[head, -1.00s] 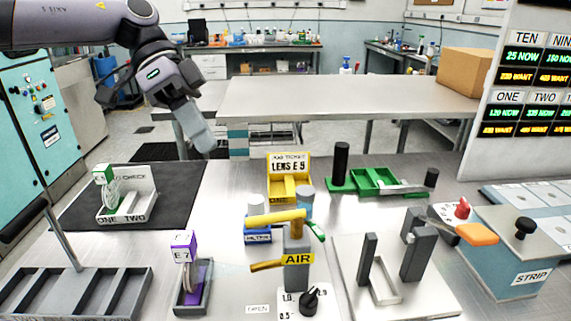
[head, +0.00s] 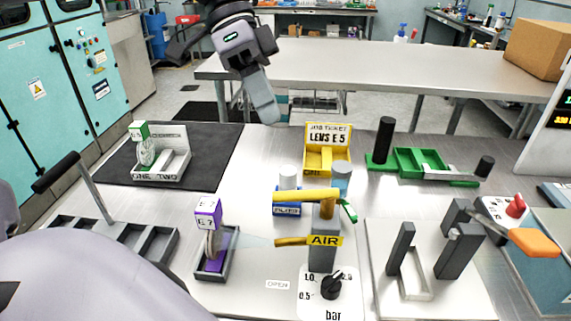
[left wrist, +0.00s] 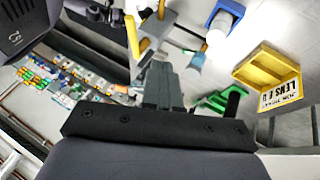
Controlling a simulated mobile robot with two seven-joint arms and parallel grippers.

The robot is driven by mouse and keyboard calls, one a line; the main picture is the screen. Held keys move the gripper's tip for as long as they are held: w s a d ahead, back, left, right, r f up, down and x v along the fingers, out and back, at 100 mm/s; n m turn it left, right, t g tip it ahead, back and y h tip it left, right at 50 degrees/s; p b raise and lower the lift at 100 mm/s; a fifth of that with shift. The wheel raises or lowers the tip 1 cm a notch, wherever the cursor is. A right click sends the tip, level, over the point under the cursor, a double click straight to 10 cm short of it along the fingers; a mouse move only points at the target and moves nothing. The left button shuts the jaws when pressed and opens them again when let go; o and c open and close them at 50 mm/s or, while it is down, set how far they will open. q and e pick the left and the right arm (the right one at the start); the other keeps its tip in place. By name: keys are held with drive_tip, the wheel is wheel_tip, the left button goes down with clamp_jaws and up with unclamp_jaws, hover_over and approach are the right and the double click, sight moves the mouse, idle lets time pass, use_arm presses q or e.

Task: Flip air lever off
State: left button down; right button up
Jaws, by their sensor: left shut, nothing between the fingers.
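The AIR valve is a grey post (head: 321,258) with a yellow AIR label (head: 325,240). A yellow lever (head: 303,196) lies across its top, pointing left. A second yellow bar (head: 290,242) sticks out left at label height. My left gripper (head: 264,112) is shut and empty, above the far edge of the work table, behind and left of the valve, apart from it. In the left wrist view, its shut fingers (left wrist: 162,85) show in the middle, with yellow bars (left wrist: 132,36) near the top. My right gripper is not in view.
A dial (head: 332,285) and an OPEN label (head: 278,285) are at the valve's foot. Close by are a yellow ticket box (head: 327,163), a blue holder (head: 286,209) with cylinders, a purple-tagged tray (head: 214,262) and grey uprights (head: 400,247). The dark mat (head: 115,165) has free room.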

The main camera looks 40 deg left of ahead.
sight(305, 195)
use_arm(q)
drive_tip(key=s+d+f, duration=0.3)
drive_tip(key=d+f, duration=0.3)
drive_tip(key=shift+s+p, duration=0.25)
drive_tip(key=shift+p, duration=0.05)
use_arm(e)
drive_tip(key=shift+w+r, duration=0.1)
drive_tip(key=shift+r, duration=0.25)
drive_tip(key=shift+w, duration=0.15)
